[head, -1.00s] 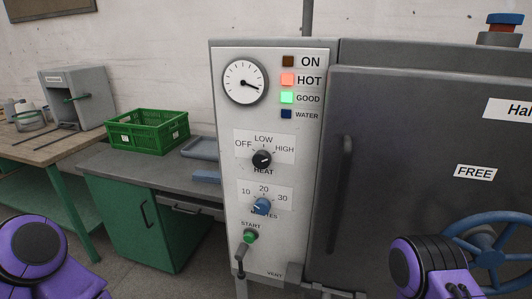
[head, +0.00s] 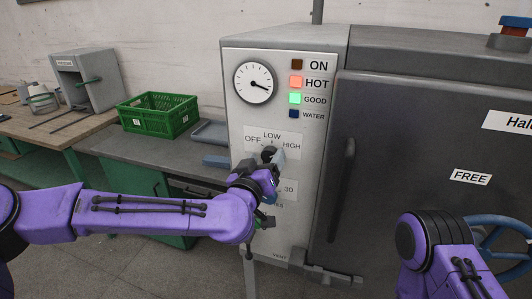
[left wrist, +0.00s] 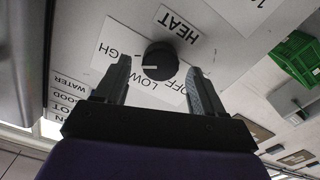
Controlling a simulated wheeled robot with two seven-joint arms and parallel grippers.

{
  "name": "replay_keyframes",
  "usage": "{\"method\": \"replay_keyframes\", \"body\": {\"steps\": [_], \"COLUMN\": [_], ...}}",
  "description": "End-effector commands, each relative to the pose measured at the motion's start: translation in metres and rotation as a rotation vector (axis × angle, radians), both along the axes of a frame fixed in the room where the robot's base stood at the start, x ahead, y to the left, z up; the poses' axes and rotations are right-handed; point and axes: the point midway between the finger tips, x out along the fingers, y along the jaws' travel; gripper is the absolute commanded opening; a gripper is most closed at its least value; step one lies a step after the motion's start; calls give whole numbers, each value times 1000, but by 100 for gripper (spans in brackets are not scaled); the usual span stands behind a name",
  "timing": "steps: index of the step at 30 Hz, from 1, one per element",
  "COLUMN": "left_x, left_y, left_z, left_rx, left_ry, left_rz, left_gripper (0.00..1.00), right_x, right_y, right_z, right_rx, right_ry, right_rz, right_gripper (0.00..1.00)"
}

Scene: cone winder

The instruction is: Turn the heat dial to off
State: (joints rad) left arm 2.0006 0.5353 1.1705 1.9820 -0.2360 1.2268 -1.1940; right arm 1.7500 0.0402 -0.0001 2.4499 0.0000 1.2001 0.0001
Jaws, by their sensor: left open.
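The heat dial (head: 268,153) is a black round knob on the white control panel, partly covered by my gripper in the head view. In the left wrist view the dial (left wrist: 159,58) shows whole, upside down, its white mark pointing left toward the HIGH side of its label, away from OFF. My left gripper (head: 274,164) is in front of the panel at the dial. In the left wrist view its open fingers (left wrist: 158,68) stand on either side of the dial with gaps; I cannot tell how deep they reach. My right gripper is out of view.
The minutes dial below is hidden behind my left gripper. Lights for HOT (head: 296,82) and GOOD (head: 295,99) glow beside a round gauge (head: 254,82). A long door handle (head: 343,190) stands right of the panel. A green crate (head: 157,116) is on the bench at left.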

Motion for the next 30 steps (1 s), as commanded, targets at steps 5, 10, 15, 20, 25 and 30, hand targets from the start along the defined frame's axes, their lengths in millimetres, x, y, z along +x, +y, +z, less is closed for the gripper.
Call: {"method": "replay_keyframes", "body": {"steps": [5,10,15,20,25,30], "left_x": [9,9,9,9,9,10], "left_y": [-4,-4,-3,-3,-3,-3], "left_z": [-1,-1,-1,-1,-2,-2], "left_rx": [0,0,0,-1,-23,-91], "left_ry": [1,1,1,1,8,28], "left_rz": [-1,-1,0,0,0,-1], "left_gripper": [69,69,20,13,13,13], "right_x": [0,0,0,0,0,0], "right_y": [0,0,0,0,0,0], "right_z": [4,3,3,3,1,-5], "right_rx": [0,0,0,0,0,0], "right_ry": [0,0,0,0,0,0], "right_rz": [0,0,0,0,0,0], "right_gripper": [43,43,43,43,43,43]}}
